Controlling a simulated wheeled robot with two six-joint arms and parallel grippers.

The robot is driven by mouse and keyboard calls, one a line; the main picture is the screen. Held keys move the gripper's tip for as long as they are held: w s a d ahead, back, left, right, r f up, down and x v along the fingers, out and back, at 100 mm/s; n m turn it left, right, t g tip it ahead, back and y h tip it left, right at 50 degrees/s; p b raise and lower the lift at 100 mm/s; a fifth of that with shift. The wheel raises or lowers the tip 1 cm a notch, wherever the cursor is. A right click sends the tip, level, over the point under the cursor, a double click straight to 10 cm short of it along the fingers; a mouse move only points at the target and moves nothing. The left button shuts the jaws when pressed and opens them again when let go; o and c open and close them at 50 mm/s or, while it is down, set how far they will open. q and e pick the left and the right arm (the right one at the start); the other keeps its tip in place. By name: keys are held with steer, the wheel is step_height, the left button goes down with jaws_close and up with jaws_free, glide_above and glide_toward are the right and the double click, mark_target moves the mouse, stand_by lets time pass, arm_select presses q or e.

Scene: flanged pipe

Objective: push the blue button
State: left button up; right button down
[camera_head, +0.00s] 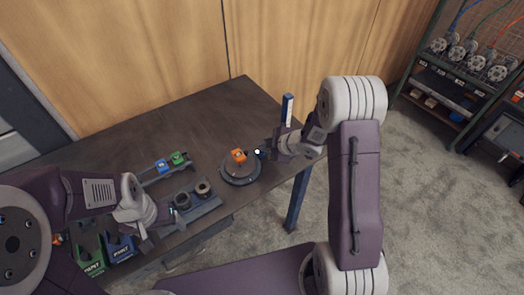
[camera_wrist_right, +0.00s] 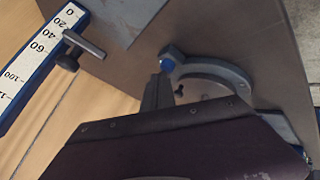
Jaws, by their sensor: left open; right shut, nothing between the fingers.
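The blue button (camera_wrist_right: 167,65) shows in the right wrist view on a grey lug at the edge of a round grey fixture (camera_wrist_right: 215,80). In the head view the round fixture (camera_head: 240,172) stands near the table's right end with an orange block (camera_head: 238,156) on it. My right gripper (camera_head: 268,149) is shut and empty at the fixture's right side. In the right wrist view its fingertips (camera_wrist_right: 160,85) are very close to the button; I cannot tell whether they touch. My left gripper (camera_head: 150,228) is open over the table's front left.
Blue (camera_head: 161,166) and green (camera_head: 178,158) blocks sit on a rail. Dark rings (camera_head: 203,188) sit on a holder nearby. Green (camera_head: 90,262) and blue (camera_head: 121,248) bins are at the front left. A blue upright scale (camera_head: 287,108) stands by the table's right edge.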

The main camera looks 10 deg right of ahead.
mark_target(264, 155)
step_height(264, 155, up, 6)
steer(key=p, duration=0.6)
